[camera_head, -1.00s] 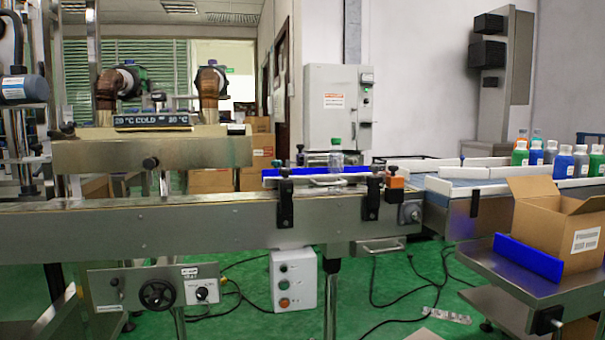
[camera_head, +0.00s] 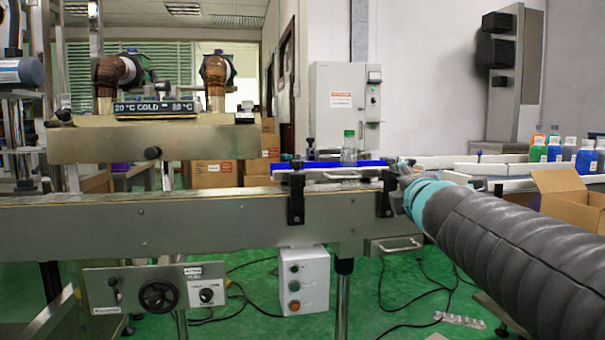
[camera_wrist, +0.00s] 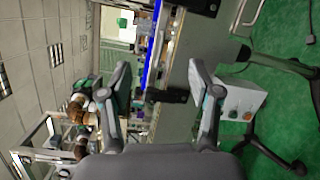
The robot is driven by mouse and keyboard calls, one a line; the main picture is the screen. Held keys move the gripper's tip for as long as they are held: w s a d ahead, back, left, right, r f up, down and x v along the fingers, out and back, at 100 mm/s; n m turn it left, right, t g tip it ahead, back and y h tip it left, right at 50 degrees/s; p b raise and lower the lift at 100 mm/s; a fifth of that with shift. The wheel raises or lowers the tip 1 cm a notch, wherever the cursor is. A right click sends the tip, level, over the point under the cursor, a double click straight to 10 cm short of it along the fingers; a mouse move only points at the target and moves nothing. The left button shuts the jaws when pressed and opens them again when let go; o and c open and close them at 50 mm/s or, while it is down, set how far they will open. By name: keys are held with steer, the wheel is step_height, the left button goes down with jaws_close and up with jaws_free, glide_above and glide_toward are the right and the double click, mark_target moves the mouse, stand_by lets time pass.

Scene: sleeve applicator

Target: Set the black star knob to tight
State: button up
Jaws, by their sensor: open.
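Several black knobs show in the head view, and I cannot tell for sure which is the star knob. A black knob (camera_head: 152,153) sits on the front of the steel tunnel. Black clamp brackets (camera_head: 296,198) hold the blue guide rail (camera_head: 330,164) on the conveyor. A black handwheel (camera_head: 158,297) is on the lower panel. In the wrist view my gripper (camera_wrist: 160,75) is open and empty, its fingers spread on either side of a black bracket (camera_wrist: 167,95) beyond them. No knob setting is readable.
A grey button box (camera_head: 303,282) hangs below the conveyor (camera_head: 200,235). A cardboard box (camera_head: 570,202) and coloured bottles (camera_head: 562,152) are at the right. Cables lie on the green floor.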

steer(key=w+a+r+n+y+b, duration=0.1)
steer(key=w+a+r+n+y, duration=0.2)
steer(key=w+a+n+y, duration=0.6)
steer(key=n+g+y+b, duration=0.1)
steer(key=n+g+y, duration=0.15)
steer(key=n, duration=1.05)
glide_toward(301, 164)
steer(key=shift+g+h, duration=0.45)
steer(key=x, duration=0.4)
steer(key=p+x, duration=0.1)
steer(key=x, duration=0.3)
steer(key=r+p+x, duration=0.1)
steer(key=x, duration=0.3)
steer(key=shift+s, duration=0.1)
steer(key=shift+r, duration=0.1)
steer(key=c, duration=1.2)
